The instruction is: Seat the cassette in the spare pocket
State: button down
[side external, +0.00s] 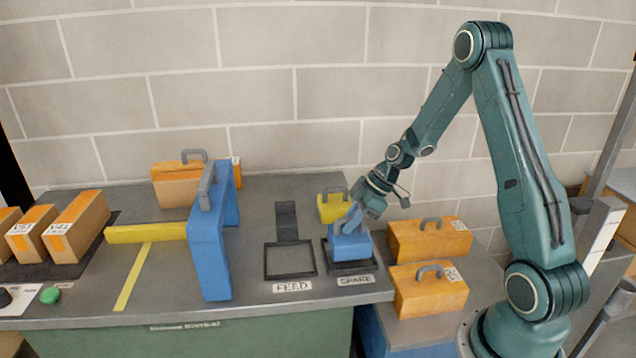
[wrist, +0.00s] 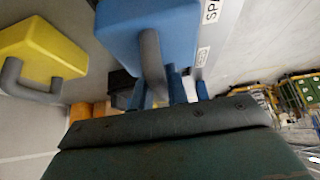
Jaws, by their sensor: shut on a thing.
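The cassette is a blue block (side external: 350,247) with a grey handle. It is upright over the black frame of the spare pocket (side external: 352,270), next to the SPARE label (side external: 356,280). I cannot tell whether its base is down inside the frame or just above it. My gripper (side external: 351,222) is shut on the cassette's handle from above. In the wrist view the blue cassette (wrist: 180,22) fills the top middle, with its grey handle (wrist: 152,65) between the blue fingers (wrist: 173,85). The pocket is mostly hidden under the cassette.
The feed pocket (side external: 290,260) is an empty black frame to the left. A yellow cassette (side external: 328,210) stands close behind. A tall blue housing (side external: 210,245) and yellow bar (side external: 145,233) are farther left. Orange cases (side external: 430,290) stand to the right, past the bench edge.

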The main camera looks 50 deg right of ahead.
jog(key=shift+f, duration=1.15)
dwell(0.4)
jog(key=c, duration=1.3)
grip_release()
jog(key=shift+r, duration=0.1)
jog(key=v, duration=1.3)
jog(key=shift+d+r, duration=0.2)
jog(key=shift+r, duration=0.05)
jog(key=shift+s, duration=0.15)
